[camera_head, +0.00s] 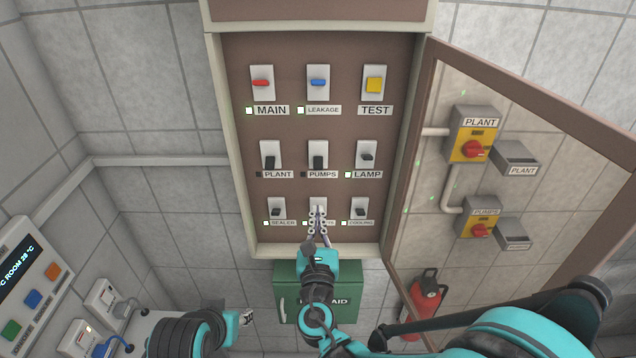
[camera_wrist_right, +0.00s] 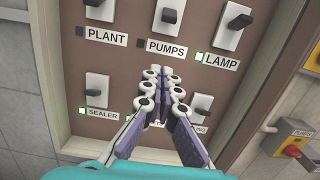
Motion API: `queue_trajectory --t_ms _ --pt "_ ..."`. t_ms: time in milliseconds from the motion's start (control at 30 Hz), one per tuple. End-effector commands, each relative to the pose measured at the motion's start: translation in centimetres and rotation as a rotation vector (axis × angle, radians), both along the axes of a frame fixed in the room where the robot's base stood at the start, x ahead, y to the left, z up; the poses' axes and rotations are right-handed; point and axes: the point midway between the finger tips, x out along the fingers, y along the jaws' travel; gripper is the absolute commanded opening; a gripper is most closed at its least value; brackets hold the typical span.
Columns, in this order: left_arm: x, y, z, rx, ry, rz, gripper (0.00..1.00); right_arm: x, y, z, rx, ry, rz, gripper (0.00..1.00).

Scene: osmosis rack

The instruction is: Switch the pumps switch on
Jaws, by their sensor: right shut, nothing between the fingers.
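The pumps switch (camera_head: 318,157) is a black lever on a pale plate in the middle of the panel. Its lever points down, and the small light (camera_head: 303,174) beside its PUMPS label is dark. In the right wrist view the pumps switch (camera_wrist_right: 171,12) is at the top edge, partly cut off. My right gripper (camera_head: 317,213) is shut and empty, below the pumps switch and in front of the bottom middle switch, which it mostly hides. The fingertips also show in the right wrist view (camera_wrist_right: 164,80). My left gripper (camera_head: 246,318) is low at the left; its fingers are unclear.
The plant switch (camera_head: 270,157) and lamp switch (camera_head: 366,155) flank the pumps switch. The sealer (camera_head: 276,209) and cooling (camera_head: 360,210) switches sit in the bottom row. The cabinet's open glazed door (camera_head: 408,150) stands on the right. A green first-aid box (camera_head: 290,285) is below.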

Motion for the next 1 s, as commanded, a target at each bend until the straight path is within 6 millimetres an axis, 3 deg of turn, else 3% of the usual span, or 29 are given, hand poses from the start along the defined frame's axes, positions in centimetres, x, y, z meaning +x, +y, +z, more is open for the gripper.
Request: queue_trajectory --t_ms 167,567,800,1000 --pt "0.0 0.0 0.4 0.000 0.000 0.000 0.40 1.7 -0.1 0.3 0.001 0.000 -0.003 0.00" --pt "0.0 0.0 1.9 0.000 0.000 0.000 0.40 9.9 -0.1 1.2 0.001 0.000 -0.003 0.00" --pt "0.0 0.0 3.4 0.000 0.000 0.000 0.40 8.6 0.0 4.1 0.002 0.001 0.000 0.00" --pt "0.0 0.0 3.6 0.000 0.000 0.000 0.40 8.2 -0.1 4.7 0.002 0.001 -0.001 0.00"
